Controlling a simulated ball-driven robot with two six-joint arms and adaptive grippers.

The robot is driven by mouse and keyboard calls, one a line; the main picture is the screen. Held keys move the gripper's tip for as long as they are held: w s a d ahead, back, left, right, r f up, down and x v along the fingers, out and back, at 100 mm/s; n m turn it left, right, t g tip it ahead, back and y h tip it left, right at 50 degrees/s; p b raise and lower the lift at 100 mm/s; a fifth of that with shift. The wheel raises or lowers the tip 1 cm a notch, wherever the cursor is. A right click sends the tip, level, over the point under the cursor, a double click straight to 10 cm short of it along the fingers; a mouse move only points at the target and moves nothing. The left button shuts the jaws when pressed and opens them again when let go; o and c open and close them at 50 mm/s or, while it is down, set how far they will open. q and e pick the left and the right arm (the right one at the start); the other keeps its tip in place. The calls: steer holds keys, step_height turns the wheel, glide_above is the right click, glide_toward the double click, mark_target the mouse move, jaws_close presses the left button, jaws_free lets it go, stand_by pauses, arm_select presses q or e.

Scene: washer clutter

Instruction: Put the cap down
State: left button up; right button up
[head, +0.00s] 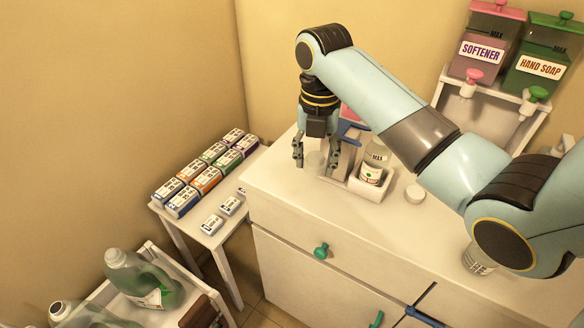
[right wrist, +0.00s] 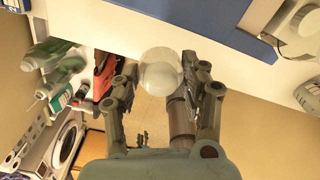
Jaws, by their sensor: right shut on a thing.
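My right gripper (head: 316,154) is above the left end of the white counter, its fingers pointing down. It is shut on a pale, translucent cap (head: 315,161). In the right wrist view the round cap (right wrist: 161,70) sits between the two fingertips of the right gripper (right wrist: 160,82). I cannot tell whether the cap touches the counter top. My left gripper is not in view.
A white caddy (head: 360,186) with a clear labelled bottle (head: 373,165) stands just right of the gripper. Counter (head: 290,205) in front is clear.

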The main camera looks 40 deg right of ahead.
glide_toward(291, 181)
steer(key=shift+s+d+f, duration=0.25)
steer(key=shift+s+f, duration=0.5)
steer(key=shift+s, duration=0.15)
steer(key=shift+w+a+f, duration=0.15)
steer(key=shift+w+f, duration=0.45)
steer(key=shift+w, duration=0.25)
steer(key=shift+w+f, duration=0.1)
steer(key=shift+f, duration=0.1)
step_height(291, 181, down, 3)
steer(key=shift+f, duration=0.4)
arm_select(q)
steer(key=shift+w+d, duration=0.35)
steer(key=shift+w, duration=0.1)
arm_select(e)
steer(key=o, duration=1.2)
steer(key=shift+f, duration=0.1)
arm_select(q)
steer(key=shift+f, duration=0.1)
